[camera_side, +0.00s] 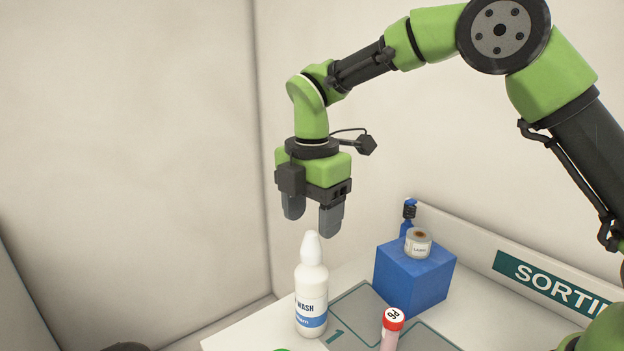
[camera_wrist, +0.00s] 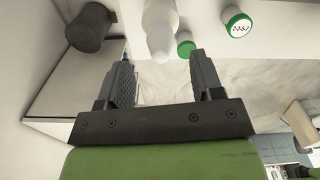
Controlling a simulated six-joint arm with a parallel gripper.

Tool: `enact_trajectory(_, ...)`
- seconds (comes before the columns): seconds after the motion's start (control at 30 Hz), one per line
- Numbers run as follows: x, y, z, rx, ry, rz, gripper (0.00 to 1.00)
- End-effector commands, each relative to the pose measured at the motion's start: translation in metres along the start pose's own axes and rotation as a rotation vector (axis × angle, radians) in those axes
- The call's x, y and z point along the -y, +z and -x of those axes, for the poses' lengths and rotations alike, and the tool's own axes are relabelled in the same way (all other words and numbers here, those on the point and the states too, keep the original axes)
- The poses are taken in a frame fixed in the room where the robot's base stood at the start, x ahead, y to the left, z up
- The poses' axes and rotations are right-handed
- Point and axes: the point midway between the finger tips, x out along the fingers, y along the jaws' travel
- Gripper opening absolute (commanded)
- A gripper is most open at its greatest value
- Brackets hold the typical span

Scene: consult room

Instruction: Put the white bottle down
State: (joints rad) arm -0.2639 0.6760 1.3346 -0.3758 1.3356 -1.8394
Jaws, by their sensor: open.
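My gripper (camera_side: 312,222) is open and empty just above the bottle's tip, fingers pointing down. In the wrist view the white bottle (camera_wrist: 160,28) shows at the top, beyond the two spread fingers of my gripper (camera_wrist: 160,78). The fingers are apart from the bottle in both views.
A blue cube (camera_side: 412,278) with a small labelled jar (camera_side: 418,243) on top stands right of the bottle. A green-capped container (camera_wrist: 238,23) shows in the wrist view. A dark bin (camera_wrist: 91,27) is at its upper left.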

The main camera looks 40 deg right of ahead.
Motion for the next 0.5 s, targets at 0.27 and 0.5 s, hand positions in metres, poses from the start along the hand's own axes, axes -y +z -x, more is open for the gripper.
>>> enact_trajectory(0.27,-0.001,0.0,0.053,0.001,0.004,0.0,0.61)
enact_trajectory(0.5,0.0,0.0,0.068,-0.001,0.0,-0.001,0.61)
